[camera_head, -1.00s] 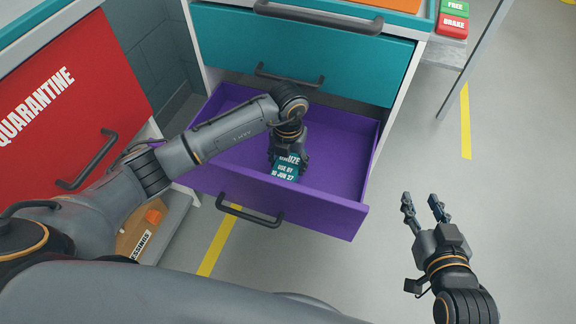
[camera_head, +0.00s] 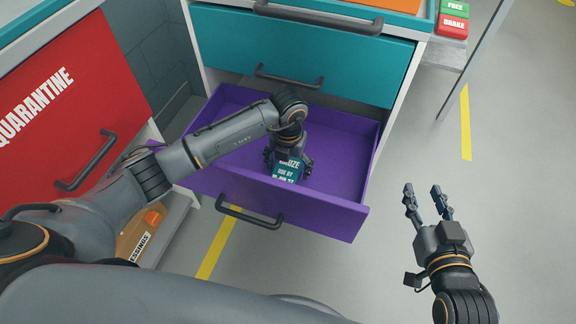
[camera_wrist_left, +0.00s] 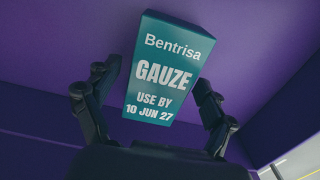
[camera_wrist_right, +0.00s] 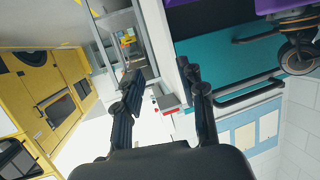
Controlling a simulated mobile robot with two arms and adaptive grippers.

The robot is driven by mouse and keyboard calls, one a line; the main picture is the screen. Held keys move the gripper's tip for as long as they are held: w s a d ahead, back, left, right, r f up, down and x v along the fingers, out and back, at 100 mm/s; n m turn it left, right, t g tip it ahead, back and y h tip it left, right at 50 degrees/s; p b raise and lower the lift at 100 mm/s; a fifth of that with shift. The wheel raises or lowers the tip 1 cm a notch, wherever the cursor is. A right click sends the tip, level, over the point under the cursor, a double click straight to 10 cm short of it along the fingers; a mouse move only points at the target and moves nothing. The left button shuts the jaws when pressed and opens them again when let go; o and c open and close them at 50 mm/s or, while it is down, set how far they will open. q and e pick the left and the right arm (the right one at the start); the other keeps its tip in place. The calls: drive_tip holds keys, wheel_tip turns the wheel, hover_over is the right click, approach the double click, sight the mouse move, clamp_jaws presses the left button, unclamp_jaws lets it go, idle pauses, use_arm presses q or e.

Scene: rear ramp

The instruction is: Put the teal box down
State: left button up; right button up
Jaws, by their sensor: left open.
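The teal box (camera_head: 287,169) is in the open purple drawer (camera_head: 338,170), near its front wall, partly hidden by my left gripper in the head view. In the left wrist view the teal box (camera_wrist_left: 168,68) reads "Bentrisa GAUZE USE BY 10 JUN 27". My left gripper (camera_head: 288,165) is open, its fingers spread on either side of the box with visible gaps in the left wrist view (camera_wrist_left: 158,100). The box seems to lie on the drawer floor. My right gripper (camera_head: 425,192) is open and empty above the floor, right of the drawer.
A shut teal drawer (camera_head: 300,50) is above the purple one. A red "QUARANTINE" front (camera_head: 60,100) is at left, with an orange-brown bottle or pack (camera_head: 140,235) low beneath it. Green and red blocks (camera_head: 453,15) sit at top right. The floor at right is clear.

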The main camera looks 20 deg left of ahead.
sight(288, 166)
use_arm(q)
drive_tip(key=shift+r, duration=0.1)
wheel_tip(288, 166, up, 6)
drive_tip(key=shift+f+p, duration=0.2)
drive_tip(key=shift+p, duration=0.75)
wheel_tip(288, 166, up, 6)
drive_tip(key=p, duration=0.1)
drive_tip(key=shift+r, duration=0.25)
use_arm(e)
drive_tip(key=s+d+f+g+h, duration=0.2)
drive_tip(key=s+d+f+g, duration=0.2)
drive_tip(key=s+f+g, duration=0.5)
drive_tip(key=shift+s+d+f+m, duration=0.35)
drive_tip(key=shift+s+f, duration=0.3)
drive_tip(key=shift+s, duration=1)
